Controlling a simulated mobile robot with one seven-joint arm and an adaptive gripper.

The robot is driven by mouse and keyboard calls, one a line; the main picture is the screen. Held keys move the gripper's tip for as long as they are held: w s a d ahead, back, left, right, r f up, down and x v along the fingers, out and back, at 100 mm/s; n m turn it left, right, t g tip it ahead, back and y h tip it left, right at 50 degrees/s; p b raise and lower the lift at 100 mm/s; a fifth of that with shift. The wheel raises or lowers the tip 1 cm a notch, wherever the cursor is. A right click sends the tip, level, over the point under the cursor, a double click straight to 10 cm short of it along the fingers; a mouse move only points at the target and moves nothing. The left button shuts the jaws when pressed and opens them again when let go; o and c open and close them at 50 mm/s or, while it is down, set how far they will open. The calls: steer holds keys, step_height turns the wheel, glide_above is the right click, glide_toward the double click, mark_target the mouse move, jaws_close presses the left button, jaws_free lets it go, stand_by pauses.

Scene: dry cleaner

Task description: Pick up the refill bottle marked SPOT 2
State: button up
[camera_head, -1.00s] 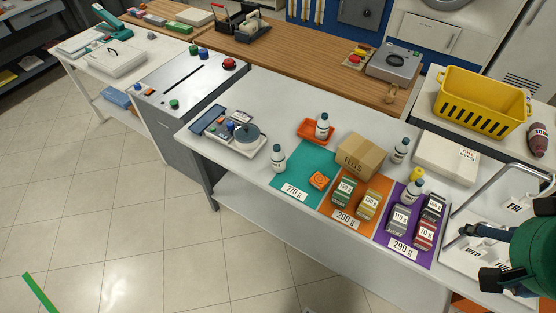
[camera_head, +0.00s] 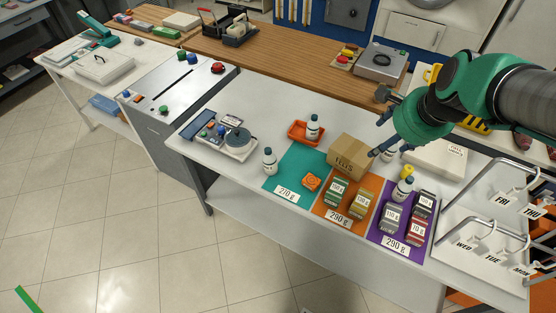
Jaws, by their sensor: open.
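One bottle (camera_head: 269,162) is left of the teal mat, and one bottle (camera_head: 312,127) is in the orange tray (camera_head: 296,137). Another bottle (camera_head: 403,189) stands at the purple mat (camera_head: 379,232). A further bottle (camera_head: 390,154) behind the cardboard box is partly hidden by my arm. Their markings are too small to read, so I cannot tell which is SPOT 2. My gripper (camera_head: 379,136) is open, above the box's right side and near the partly hidden bottle.
The cardboard box (camera_head: 350,155) stands close to my gripper. Several small packs stand on the orange mat (camera_head: 328,215) and purple mat. A metal rack with day tags (camera_head: 482,247) is at the right. A yellow basket (camera_head: 430,75) is mostly hidden.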

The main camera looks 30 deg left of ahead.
steer(key=w+a+f+m, duration=0.4)
steer(key=a+f, duration=0.2)
steer(key=a, duration=0.5)
steer(key=m+g+y+p, duration=0.1)
steer(key=m+g, duration=0.1)
steer(key=m, duration=0.6)
glide_toward(271, 156)
steer(key=shift+d+r, duration=0.2)
steer(key=shift+r, duration=0.2)
steer(key=b+x, duration=0.1)
steer(key=x, duration=0.7)
steer(key=shift+a+f+b, duration=0.15)
steer(key=shift+f+b, duration=0.1)
steer(key=shift+b, duration=0.1)
